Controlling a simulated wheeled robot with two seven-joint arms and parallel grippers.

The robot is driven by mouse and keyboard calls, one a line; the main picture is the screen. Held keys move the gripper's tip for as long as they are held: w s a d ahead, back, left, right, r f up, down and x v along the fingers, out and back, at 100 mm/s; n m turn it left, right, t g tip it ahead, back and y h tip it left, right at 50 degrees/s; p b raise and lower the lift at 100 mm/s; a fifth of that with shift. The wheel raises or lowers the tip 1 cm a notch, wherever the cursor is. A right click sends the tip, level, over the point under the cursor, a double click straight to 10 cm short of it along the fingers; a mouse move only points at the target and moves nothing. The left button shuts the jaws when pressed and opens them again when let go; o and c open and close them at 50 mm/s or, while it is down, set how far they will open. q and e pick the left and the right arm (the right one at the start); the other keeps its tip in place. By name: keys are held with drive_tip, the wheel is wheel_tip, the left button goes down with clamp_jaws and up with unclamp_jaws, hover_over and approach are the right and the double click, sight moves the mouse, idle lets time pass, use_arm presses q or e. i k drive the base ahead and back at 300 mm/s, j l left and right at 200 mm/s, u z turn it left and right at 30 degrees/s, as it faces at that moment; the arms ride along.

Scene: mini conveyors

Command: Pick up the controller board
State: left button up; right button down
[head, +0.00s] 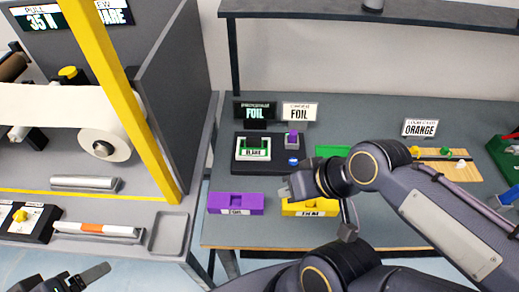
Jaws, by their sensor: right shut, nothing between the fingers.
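A black panel (240,167) stands on the grey bench, with a green-edged piece labelled in white (253,148), a purple block (292,139) and a blue button (293,161) on it. I cannot tell for sure whether this is the controller board. A tan board with coloured knobs (458,173) lies farther right. My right gripper (284,191) is shut and empty, above the bench just in front of the black panel and beside a yellow block. My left gripper (78,280) is partly in view at the bottom left, away from the bench; its opening is unclear.
A purple block (236,203), a yellow block (309,208) and a green block (331,151) lie around the panel. Signs reading FOIL (299,112) and ORANGE (420,128) stand behind. A machine with a yellow post (120,95) fills the left. A shelf (400,18) hangs above.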

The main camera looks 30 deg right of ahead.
sight(251, 146)
drive_tip(key=l+u, duration=0.25)
drive_tip(key=u, duration=0.15)
drive_tip(key=l+u, duration=0.35)
drive_tip(key=k+j, duration=0.05)
drive_tip(key=j, duration=0.05)
